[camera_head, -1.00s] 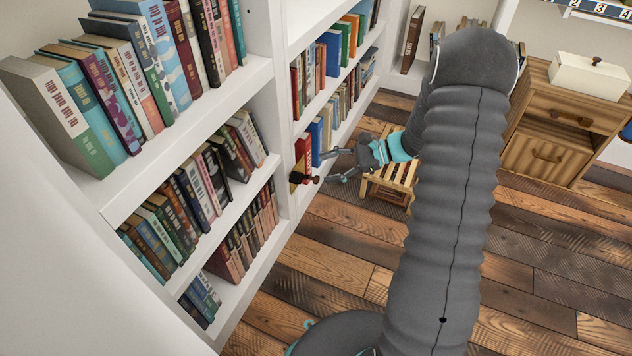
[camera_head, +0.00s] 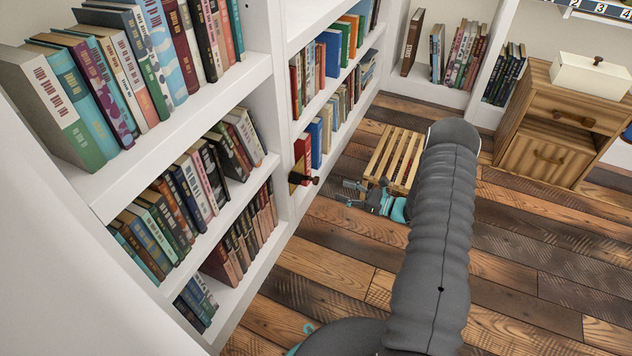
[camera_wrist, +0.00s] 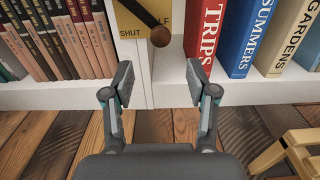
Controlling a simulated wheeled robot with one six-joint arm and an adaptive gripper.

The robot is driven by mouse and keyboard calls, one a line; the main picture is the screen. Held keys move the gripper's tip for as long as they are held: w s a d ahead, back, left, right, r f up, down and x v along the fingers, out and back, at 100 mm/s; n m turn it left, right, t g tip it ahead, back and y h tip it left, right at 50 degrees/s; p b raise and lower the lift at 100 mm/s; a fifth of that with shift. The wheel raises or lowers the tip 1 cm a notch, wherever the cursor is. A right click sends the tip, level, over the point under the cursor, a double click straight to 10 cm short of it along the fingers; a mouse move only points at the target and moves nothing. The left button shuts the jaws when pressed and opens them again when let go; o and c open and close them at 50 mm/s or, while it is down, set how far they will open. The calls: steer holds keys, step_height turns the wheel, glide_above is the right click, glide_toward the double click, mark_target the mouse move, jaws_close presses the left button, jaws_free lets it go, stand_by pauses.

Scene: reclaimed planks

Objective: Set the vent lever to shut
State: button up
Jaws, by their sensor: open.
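The vent lever is a dark arm with a round brown knob (camera_wrist: 160,36), mounted on a yellow plate (camera_wrist: 127,16) on the bookcase upright. The plate reads "SHUT" at lower left and a partly covered word ending "LF" at right. The arm slants down to the right, and its knob hangs near the plate's lower edge, right of "SHUT". In the head view, the lever (camera_head: 304,179) sticks out from the upright. My gripper (camera_wrist: 158,82) is open and empty, its fingertips below the knob and apart from it. In the head view, my gripper (camera_head: 347,192) is right of the lever and slightly lower.
A slatted wooden crate or stool (camera_head: 392,158) stands close beside my gripper. A wooden cabinet (camera_head: 556,125) stands at far right. Plank floor lies open in front.

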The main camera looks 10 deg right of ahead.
mark_target(315, 181)
steer(key=x, duration=1.1)
